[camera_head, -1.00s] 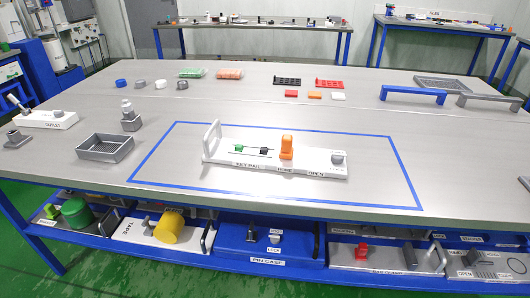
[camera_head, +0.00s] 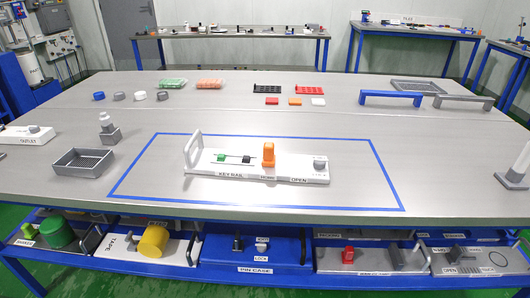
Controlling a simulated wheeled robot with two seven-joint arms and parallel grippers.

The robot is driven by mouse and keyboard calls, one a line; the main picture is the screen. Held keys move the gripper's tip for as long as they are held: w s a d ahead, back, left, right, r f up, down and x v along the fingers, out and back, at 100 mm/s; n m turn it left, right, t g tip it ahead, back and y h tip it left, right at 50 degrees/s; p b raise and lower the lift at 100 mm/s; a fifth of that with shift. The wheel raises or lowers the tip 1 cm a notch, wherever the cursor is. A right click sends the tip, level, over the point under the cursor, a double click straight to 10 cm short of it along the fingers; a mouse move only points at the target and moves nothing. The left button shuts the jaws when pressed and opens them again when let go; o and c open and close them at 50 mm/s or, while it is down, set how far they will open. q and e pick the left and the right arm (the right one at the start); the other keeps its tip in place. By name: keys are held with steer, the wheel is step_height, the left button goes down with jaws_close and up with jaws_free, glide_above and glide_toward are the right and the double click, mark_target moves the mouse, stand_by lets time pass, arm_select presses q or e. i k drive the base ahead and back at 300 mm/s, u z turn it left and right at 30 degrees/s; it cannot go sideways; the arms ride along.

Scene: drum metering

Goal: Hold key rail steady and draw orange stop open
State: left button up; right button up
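The key rail (camera_head: 230,170) is a white bar on the grey table, inside a blue taped outline. A white upright handle stands at its left end, and a green block and a black block sit on its slot. The orange stop (camera_head: 268,154) stands upright on the rail, above the label HOME. The label OPEN is to its right, and a grey knob (camera_head: 319,165) sits at the rail's right end. Neither of my grippers shows in the head view.
A blue handle (camera_head: 391,98) and a grey handle stand at the back right. Coloured caps and blocks lie behind. The table inside the outline around the rail is clear.

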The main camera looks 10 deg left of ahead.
mark_target(268, 160)
steer(key=u, duration=2.15)
steer(key=i, duration=1.2)
steer(key=z, duration=2.8)
